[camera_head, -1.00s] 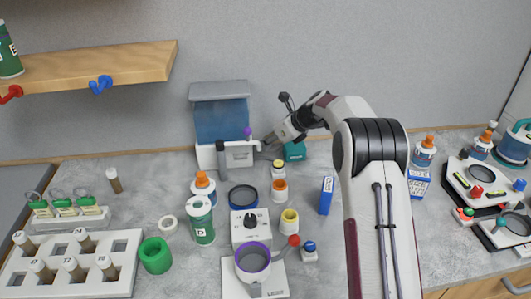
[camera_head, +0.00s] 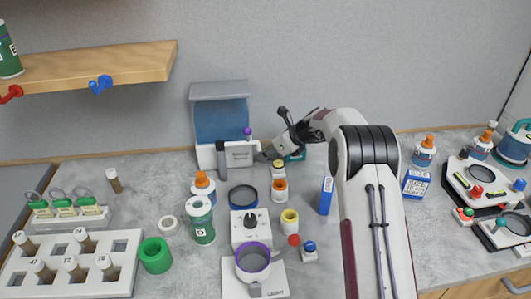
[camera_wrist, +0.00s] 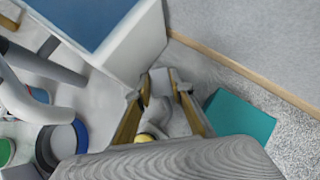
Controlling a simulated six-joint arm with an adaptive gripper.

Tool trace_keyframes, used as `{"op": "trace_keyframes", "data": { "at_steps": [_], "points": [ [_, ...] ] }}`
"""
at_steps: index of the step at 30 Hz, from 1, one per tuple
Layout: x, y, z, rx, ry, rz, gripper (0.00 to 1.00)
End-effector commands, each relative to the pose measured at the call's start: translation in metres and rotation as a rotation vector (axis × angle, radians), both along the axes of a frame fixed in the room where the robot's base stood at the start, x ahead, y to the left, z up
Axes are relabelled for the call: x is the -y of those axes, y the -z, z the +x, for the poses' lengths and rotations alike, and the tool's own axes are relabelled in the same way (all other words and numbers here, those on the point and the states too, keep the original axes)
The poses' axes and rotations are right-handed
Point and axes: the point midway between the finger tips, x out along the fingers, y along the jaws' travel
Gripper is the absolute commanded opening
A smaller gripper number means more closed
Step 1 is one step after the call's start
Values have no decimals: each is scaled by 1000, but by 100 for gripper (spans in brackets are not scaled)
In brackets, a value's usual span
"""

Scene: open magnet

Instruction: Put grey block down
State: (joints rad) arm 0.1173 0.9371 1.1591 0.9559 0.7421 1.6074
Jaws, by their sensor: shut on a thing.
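My gripper (camera_head: 266,153) is at the back of the bench, low beside the front right of a white and blue dispenser-like unit (camera_head: 222,125). In the wrist view, its two brownish fingers (camera_wrist: 162,98) are shut on a small grey block (camera_wrist: 160,82). The block shows between the fingertips, with grey bench around it. I cannot tell whether it touches the bench. In the head view the block is too small and covered to make out.
A teal box (camera_wrist: 240,118) lies just right of my fingers. A yellow-capped vial (camera_head: 278,168) and an orange-ringed one (camera_head: 279,188) stand close in front. A dark round dish (camera_head: 242,196) is to the front left. A blue box (camera_head: 326,196) stands right.

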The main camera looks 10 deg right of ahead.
Motion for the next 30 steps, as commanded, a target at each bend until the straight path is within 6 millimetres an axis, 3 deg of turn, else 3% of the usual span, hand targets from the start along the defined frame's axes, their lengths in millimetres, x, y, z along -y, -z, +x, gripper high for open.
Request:
{"op": "trace_keyframes", "data": {
  "at_steps": [11, 12, 13, 30],
  "points": [
    [0, 2, 0, 0, 0, 0, 14],
    [0, 2, 0, 0, -1, -1, 27],
    [0, 2, 0, 0, -1, -1, 28],
    [3, -6, -2, 2, 1, -1, 28]
  ]
}}
